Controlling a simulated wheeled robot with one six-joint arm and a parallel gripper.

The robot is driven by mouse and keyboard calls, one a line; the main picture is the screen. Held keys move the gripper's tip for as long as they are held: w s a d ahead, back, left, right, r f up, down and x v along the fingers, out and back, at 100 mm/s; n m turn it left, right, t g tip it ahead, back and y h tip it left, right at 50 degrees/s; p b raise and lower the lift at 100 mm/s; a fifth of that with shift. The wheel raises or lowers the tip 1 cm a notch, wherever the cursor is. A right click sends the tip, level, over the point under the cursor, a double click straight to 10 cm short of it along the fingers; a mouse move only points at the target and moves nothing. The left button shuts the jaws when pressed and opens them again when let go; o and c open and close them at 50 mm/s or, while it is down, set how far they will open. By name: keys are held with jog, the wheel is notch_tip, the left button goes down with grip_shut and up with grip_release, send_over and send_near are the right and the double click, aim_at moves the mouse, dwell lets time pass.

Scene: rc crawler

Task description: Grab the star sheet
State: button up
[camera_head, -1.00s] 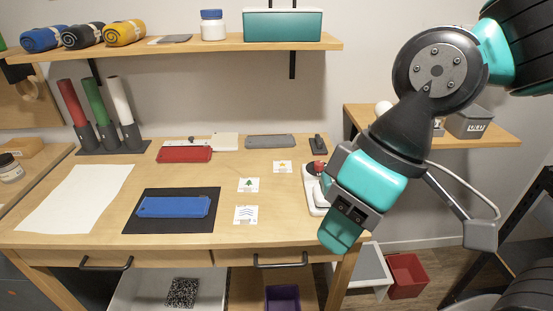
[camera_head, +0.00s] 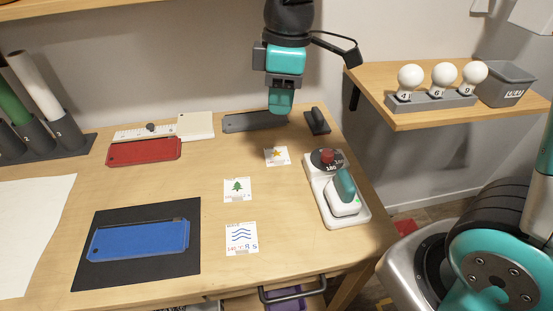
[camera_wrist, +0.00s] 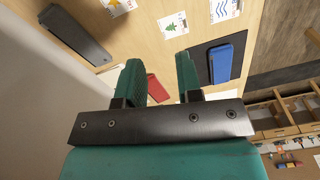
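The star sheet (camera_head: 277,156) is a small white card with a yellow star, lying flat on the workbench (camera_head: 180,200) right of the middle. Its edge also shows at the top of the wrist view (camera_wrist: 117,5), partly cut off. My gripper (camera_head: 281,102) hangs above the back of the bench, behind the star sheet in the head view and apart from it. In the wrist view my gripper's two teal fingers (camera_wrist: 159,75) stand apart with nothing between them.
A tree sheet (camera_head: 237,190) and a wave sheet (camera_head: 241,238) lie nearer the front. A grey plate (camera_head: 245,122) lies behind the star sheet. A white device with a red knob (camera_head: 326,158) stands at right. Bare wood surrounds the star sheet.

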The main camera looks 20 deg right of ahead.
jog(key=w+f+n+h, duration=0.1)
jog(key=w+f+n, duration=0.15)
jog(key=w, duration=0.25)
send_over(277, 160)
jog(key=f, duration=1.1)
jog(key=shift+a+f, duration=0.3)
jog(key=shift+f, duration=0.1)
jog(key=shift+d+f+p, duration=0.15)
jog(key=shift+f+p, duration=0.1)
jog(key=shift+f, duration=1.2)
jog(key=shift+d+f+p, duration=0.1)
jog(key=shift+f+p, duration=0.1)
jog(key=shift+f, duration=1.25)
grip_shut()
